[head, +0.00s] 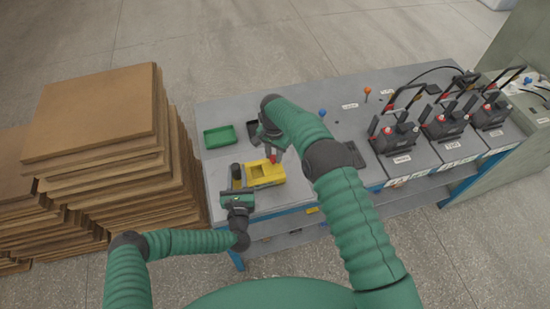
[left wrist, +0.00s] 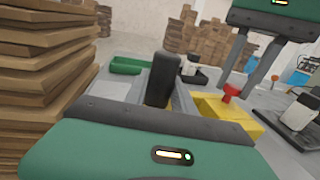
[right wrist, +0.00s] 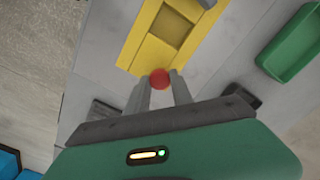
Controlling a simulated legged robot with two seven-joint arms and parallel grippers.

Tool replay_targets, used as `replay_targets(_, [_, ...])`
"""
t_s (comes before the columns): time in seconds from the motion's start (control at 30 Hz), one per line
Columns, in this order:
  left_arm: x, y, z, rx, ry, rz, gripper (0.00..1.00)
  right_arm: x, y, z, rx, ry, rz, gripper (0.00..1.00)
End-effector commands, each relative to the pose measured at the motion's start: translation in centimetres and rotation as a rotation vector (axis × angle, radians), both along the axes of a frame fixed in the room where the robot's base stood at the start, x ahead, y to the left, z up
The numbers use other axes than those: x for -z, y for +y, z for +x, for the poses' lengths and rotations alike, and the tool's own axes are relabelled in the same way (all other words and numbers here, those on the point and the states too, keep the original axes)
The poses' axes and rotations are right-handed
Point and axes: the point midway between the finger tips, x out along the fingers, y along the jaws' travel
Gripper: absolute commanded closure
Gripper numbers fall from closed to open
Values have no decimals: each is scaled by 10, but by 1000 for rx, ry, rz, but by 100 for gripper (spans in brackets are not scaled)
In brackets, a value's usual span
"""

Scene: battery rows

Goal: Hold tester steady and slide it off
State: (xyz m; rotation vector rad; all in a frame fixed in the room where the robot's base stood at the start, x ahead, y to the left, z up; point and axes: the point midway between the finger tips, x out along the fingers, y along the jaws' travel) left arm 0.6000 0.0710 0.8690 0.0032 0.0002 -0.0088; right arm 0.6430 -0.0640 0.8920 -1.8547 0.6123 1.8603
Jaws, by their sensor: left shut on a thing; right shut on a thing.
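The yellow tester (head: 267,176) lies on the grey bench near its front left. It also shows in the left wrist view (left wrist: 238,118) and the right wrist view (right wrist: 150,55). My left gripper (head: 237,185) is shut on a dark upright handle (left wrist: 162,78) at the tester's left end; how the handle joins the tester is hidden. My right gripper (right wrist: 160,85) comes from above and is shut on the tester's red knob (right wrist: 160,78), one finger on each side. The red knob shows below its fingers in the left wrist view (left wrist: 232,92).
A green tray (head: 219,137) lies behind the tester. Stacked brown boards (head: 95,120) stand close to the bench's left. Several black battery units (head: 395,137) line the bench's right side. Blue (head: 322,113) and orange (head: 367,91) knobs stand between.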

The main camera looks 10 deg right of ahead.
Motion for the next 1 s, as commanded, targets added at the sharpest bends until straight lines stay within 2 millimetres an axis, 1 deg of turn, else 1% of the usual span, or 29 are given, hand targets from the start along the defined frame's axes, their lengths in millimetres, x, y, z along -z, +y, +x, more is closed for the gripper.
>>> replay_targets(0.2, [1, -3, -2, 7, 2, 0, 100, -1, 1, 2, 2, -7, 3, 100])
replay_targets(0.23, [1, -3, -2, 7, 2, 0, 100, -1, 1, 2, 2, -7, 3, 70])
replay_targets(0.3, [1, -3, -2, 7, 2, 0, 100, -1, 1, 2, 2, -7, 2, 61])
replay_targets(0.4, [1, -2, -1, 6, 2, 0, 100, -1, 1, 1, 2, -5, 2, 50])
replay_targets(0.67, [1, -1, -1, 4, 2, 0, 100, -1, 0, 1, 2, -4, 1, 50])
replay_targets(0.77, [1, -1, -1, 3, 2, 0, 100, -7, 0, 2, 1, -6, 1, 50])
replay_targets(0.87, [1, -1, -1, 2, 2, 0, 100, -25, 0, 2, 1, -6, 0, 50])
replay_targets(1.0, [1, -1, -1, 2, 2, 0, 100, -62, 1, 2, 1, -8, 1, 50])
